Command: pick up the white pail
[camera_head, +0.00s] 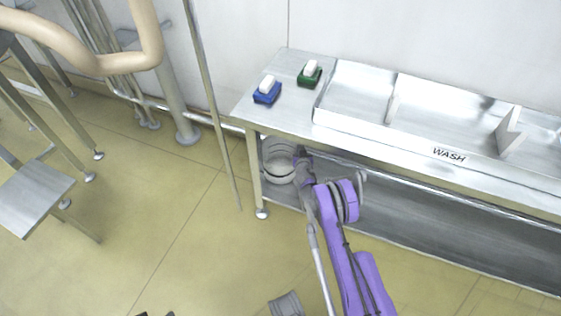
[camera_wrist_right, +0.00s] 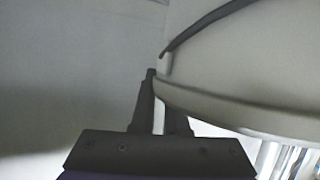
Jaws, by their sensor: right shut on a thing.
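The white pail (camera_head: 279,172) is a round, pale vessel on the lower shelf at the left end of the steel wash table. Part of it is hidden behind my right gripper. My right gripper (camera_head: 302,153) reaches in under the tabletop and is shut on the pail's rim. In the right wrist view the gripper's dark fingers (camera_wrist_right: 158,95) meet the rim of the pail (camera_wrist_right: 250,60), and a dark handle lies along its side. At the bottom edge of the head view only small dark tips show, perhaps my left gripper; their state is unclear.
The steel table (camera_head: 280,68) overhangs the shelf, with a leg (camera_head: 254,175) just left of the pail. On top are a blue brush (camera_head: 267,96), a green brush (camera_head: 309,79) and a sink marked WASH. Open floor (camera_head: 190,230) lies left and in front.

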